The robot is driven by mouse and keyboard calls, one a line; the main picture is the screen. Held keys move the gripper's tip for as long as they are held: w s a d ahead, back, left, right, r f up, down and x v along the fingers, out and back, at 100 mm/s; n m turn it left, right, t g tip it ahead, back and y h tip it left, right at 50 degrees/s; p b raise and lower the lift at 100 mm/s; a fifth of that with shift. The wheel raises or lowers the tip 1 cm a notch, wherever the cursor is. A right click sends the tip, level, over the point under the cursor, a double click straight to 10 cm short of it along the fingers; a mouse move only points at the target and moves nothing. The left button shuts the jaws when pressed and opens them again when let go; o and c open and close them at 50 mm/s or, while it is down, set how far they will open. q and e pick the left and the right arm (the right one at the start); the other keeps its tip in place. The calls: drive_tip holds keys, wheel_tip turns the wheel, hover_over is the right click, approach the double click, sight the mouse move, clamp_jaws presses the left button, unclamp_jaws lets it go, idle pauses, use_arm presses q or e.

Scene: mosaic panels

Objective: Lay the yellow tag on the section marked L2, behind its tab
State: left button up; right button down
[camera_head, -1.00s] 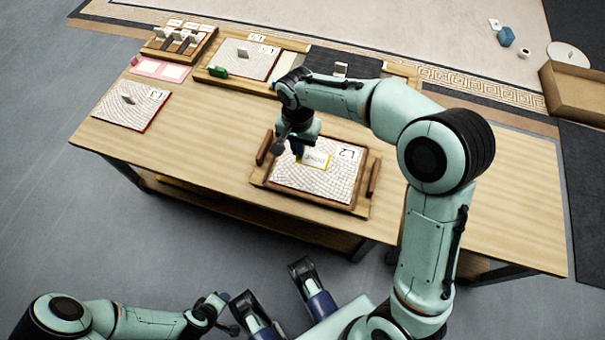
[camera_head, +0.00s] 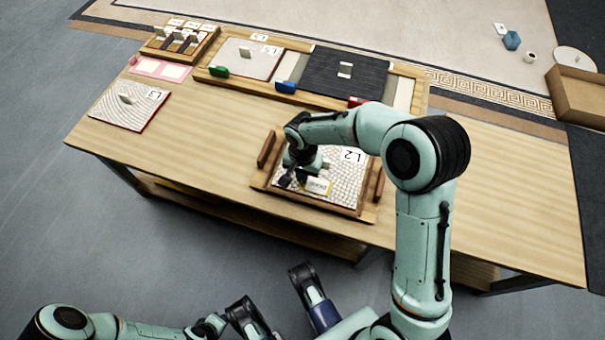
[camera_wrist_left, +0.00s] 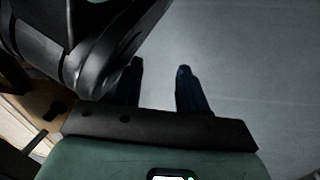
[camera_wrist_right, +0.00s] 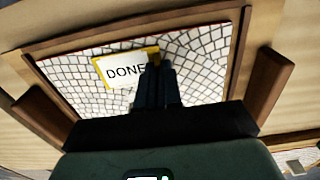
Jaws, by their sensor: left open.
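The yellow tag, a white card reading DONE with a yellow border (camera_wrist_right: 124,69), is over the cobbled mosaic of the L2 section (camera_head: 343,186). My right gripper (camera_wrist_right: 159,62) is at one edge of the tag, its fingers close together on a small yellowish part. The tag (camera_head: 318,186) also shows beside that gripper in the head view. I cannot tell whether the tag touches the mosaic. The tab of L2 is not clearly visible; my right arm hides part of the panel. My left gripper (camera_wrist_left: 158,66) is open and empty, over the floor away from the table.
Wooden rails (camera_wrist_right: 263,88) stand along the sides of the L2 panel. The L3 panel (camera_head: 128,106) lies at the table's left. A long tray (camera_head: 437,76) with more panels and coloured blocks is at the back. The table's right side (camera_head: 510,200) is clear.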

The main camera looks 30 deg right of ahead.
drive_tip(key=shift+f, duration=0.15)
drive_tip(key=c, duration=1.3)
unclamp_jaws()
use_arm(q)
drive_tip(key=shift+s+f, duration=0.1)
use_arm(e)
wheel_tip(320, 180, up, 9)
drive_tip(key=shift+f+p, duration=0.1)
drive_tip(key=shift+p, duration=1.15)
use_arm(q)
drive_tip(key=w+d+r+t, duration=0.1)
drive_tip(key=w+r, duration=0.2)
drive_tip(key=r, duration=0.2)
drive_tip(key=shift+w+d+r+p, duration=0.25)
drive_tip(key=shift+w+r+p, duration=0.05)
drive_tip(key=shift+p, duration=0.15)
use_arm(e)
wheel_tip(320, 180, up, 4)
drive_tip(key=shift+f, duration=0.2)
